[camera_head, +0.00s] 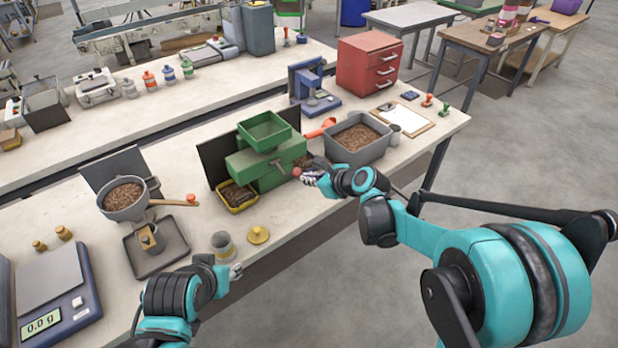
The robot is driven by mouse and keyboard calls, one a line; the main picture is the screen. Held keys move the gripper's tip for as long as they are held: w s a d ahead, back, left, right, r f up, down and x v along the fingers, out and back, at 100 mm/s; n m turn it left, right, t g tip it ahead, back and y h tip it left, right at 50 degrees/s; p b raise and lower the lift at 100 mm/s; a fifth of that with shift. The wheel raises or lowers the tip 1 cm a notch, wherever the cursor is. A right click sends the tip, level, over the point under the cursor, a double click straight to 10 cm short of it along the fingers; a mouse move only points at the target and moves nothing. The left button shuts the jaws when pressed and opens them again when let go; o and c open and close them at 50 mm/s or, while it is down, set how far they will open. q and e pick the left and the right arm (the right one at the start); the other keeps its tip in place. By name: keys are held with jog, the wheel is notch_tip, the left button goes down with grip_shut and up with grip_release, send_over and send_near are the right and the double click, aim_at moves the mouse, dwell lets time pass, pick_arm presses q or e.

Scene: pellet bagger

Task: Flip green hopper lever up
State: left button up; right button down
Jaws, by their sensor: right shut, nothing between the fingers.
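The green hopper (262,155) stands on the bench in the middle, with an open green bin on top. A short grey handle (278,163) shows on its front side. A red knob (297,171), seemingly the lever's end, is at its right side, low down. My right gripper (308,178) is shut and empty, right beside the red knob; whether they touch is unclear. The lever's shaft is mostly hidden. My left gripper (236,270) is low at the bench's front edge, apart from the hopper; its fingers are too small to judge.
A yellow tray of pellets (252,204) sits at the hopper's lower left. A grey funnel (139,210), a lidless jar (223,247), a yellow lid (259,235) and a scale (86,281) are at left.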

jog(key=w+a+r+g+h+p, duration=0.3)
jog(key=w+r+g+p, duration=0.1)
jog(key=r+p, duration=0.4)
jog(key=shift+w+a+r+g+h+p, duration=0.2)
jog(key=shift+w+r+g+h+p, duration=0.15)
jog(key=shift+p, duration=0.65)
jog(key=shift+r+p, duration=0.55)
jog(key=shift+r, duration=0.15)
